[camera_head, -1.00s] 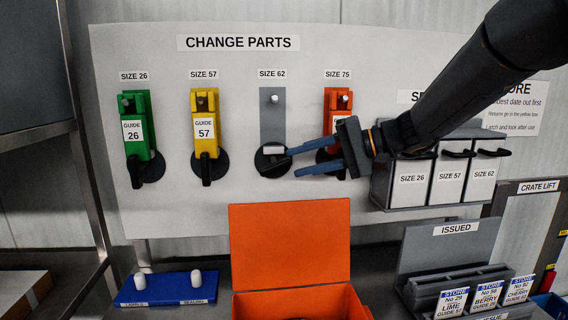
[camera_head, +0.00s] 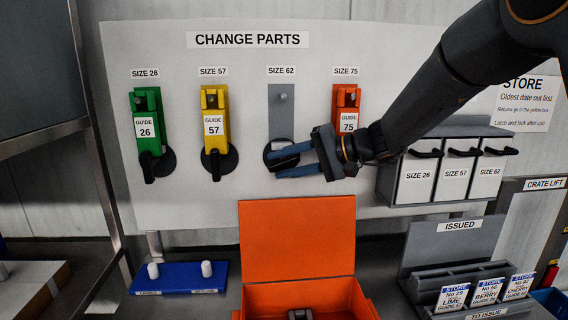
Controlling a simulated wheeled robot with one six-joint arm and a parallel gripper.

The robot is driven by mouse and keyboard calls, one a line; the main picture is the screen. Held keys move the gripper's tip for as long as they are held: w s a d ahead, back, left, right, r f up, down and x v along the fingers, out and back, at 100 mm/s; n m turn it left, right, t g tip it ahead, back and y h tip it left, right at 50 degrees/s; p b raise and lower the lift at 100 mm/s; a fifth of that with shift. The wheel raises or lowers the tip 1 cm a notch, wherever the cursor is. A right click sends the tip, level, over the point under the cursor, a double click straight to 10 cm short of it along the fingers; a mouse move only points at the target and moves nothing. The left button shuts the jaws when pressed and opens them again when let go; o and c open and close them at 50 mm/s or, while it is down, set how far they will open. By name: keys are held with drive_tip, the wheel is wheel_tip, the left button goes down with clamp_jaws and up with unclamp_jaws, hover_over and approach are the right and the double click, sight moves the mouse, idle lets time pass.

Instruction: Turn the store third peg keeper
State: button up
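The third peg, under the SIZE 62 label, has a bare grey backplate (camera_head: 281,108) with a pale peg near its top and no guide on it. Its keeper, a dark round knob (camera_head: 269,158), sits at the plate's foot. My gripper (camera_head: 279,161) comes in from the right with its two blue fingers apart, one above the other, over the keeper. The fingers hide much of the keeper. I cannot tell whether they touch its handle.
Green (camera_head: 146,120), yellow (camera_head: 214,118) and orange (camera_head: 346,98) guides hang on the other pegs. My arm covers the orange guide's keeper. An open orange box (camera_head: 297,240) stands below. Labelled bins (camera_head: 415,180) and an issued rack (camera_head: 452,245) are at right.

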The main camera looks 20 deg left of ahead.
clamp_jaws()
drive_tip(key=shift+f, duration=0.1)
